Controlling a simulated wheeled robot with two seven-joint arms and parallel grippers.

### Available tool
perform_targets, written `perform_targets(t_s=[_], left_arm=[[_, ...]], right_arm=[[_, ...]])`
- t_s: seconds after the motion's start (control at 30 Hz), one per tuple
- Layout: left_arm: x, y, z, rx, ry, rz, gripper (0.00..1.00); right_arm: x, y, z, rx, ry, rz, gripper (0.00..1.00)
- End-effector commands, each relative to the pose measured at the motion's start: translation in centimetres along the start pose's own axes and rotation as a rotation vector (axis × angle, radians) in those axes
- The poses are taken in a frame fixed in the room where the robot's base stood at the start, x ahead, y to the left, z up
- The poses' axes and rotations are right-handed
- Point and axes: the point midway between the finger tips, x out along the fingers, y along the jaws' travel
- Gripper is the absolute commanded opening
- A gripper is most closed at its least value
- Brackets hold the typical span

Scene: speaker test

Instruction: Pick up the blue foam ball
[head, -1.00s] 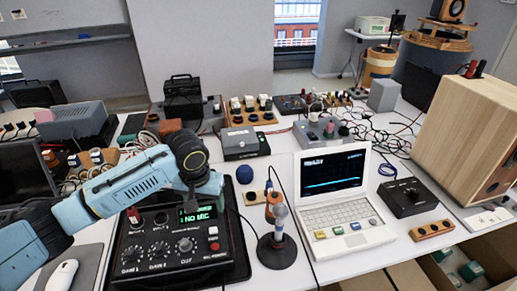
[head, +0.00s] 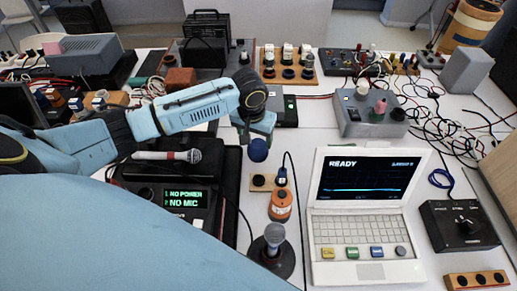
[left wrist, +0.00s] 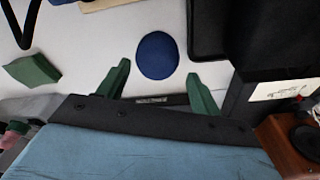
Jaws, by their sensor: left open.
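The blue foam ball (head: 258,150) sits on the white table, left of the laptop and just right of the black control box. My left gripper (head: 256,128) is just beyond it in the head view. In the left wrist view the ball (left wrist: 157,56) lies between the lines of the two green fingers, mostly past their tips. That left gripper (left wrist: 159,69) is open and empty, and the fingers do not visibly touch the ball. My right gripper is in neither view.
The black box (head: 188,205) carries a microphone (head: 167,155) and a display reading NO POWER, NO MIC. An orange plug (head: 281,205), a microphone stand (head: 272,255) and cables stand in front of the ball. The open laptop (head: 365,215) is to the right.

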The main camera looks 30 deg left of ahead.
Motion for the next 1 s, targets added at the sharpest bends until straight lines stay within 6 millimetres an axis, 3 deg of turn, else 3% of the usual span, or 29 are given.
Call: perform_targets(t_s=[0.13, 0.5, 0.8, 1.0], left_arm=[[1.1, 0.1, 0.0, 0.000, 0.000, 0.001, 0.65], [5.8, 0.4, 0.2, 0.000, 0.000, 0.000, 0.65], [6.2, 0.3, 0.1, 0.001, 0.001, 0.000, 0.65], [6.2, 0.3, 0.1, 0.000, 0.001, 0.000, 0.39]], right_arm=[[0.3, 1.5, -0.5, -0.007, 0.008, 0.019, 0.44], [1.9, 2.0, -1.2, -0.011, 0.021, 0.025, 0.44], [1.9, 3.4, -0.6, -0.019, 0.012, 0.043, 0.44], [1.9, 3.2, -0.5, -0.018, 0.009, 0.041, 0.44]])
